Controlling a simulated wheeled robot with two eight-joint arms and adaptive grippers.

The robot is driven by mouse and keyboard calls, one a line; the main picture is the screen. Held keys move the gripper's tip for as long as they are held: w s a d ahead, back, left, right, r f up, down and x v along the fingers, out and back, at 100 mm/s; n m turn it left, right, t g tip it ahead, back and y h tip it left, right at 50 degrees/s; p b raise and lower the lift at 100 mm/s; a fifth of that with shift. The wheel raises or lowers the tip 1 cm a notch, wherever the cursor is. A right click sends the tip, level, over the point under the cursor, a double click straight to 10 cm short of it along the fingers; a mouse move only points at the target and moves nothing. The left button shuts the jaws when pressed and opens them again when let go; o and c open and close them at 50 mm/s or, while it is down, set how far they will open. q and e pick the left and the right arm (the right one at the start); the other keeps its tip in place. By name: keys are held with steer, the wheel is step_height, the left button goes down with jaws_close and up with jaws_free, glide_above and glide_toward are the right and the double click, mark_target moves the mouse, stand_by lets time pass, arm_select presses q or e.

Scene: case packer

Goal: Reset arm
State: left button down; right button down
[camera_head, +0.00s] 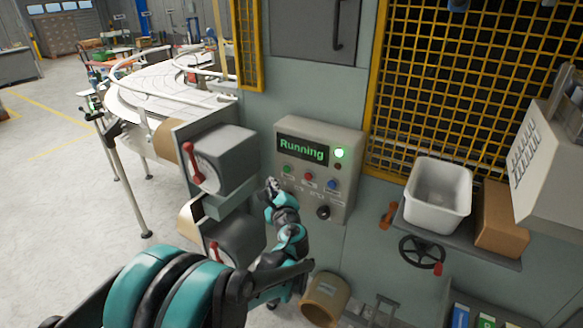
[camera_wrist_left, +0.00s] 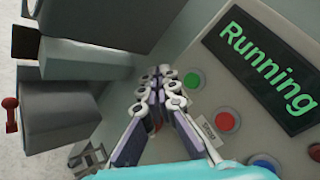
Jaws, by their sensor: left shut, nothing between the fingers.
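My left arm reaches up from the bottom of the head view. Its gripper (camera_head: 272,187) is in front of the lower left part of a grey control panel (camera_head: 318,146). In the left wrist view the gripper's fingers (camera_wrist_left: 160,80) are together with nothing between them, beside the green button (camera_wrist_left: 194,80). I cannot tell whether they touch the panel. A red button (camera_head: 308,176) and a blue button (camera_head: 332,184) also show. My right gripper is in neither view.
Left of the panel, grey boxes with red levers (camera_head: 193,160) stick out. To the right, a shelf (camera_head: 460,246) holds a white bin (camera_head: 438,193) and a cardboard box (camera_head: 502,219). A black handwheel (camera_head: 422,252) is below it. A round conveyor table (camera_head: 150,95) stands at the upper left.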

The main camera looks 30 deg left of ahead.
arm_select(q)
steer(key=s+d+f+n+g+h+b, duration=0.3)
steer(key=s+d+f+n+h+b, duration=0.2)
steer(key=s+d+f+n, duration=0.4)
steer(key=s+d+f+n+g+h+b, duration=0.2)
steer(key=s+d+f+n+h+b, duration=0.4)
steer(key=s, duration=1.1)
steer(key=d+f+n, duration=0.3)
steer(key=d+f, duration=0.2)
steer(key=f, duration=0.1)
steer(key=shift+s+d+f+g, duration=0.15)
steer(key=shift+s+d+g, duration=0.15)
steer(key=shift+d+g, duration=0.1)
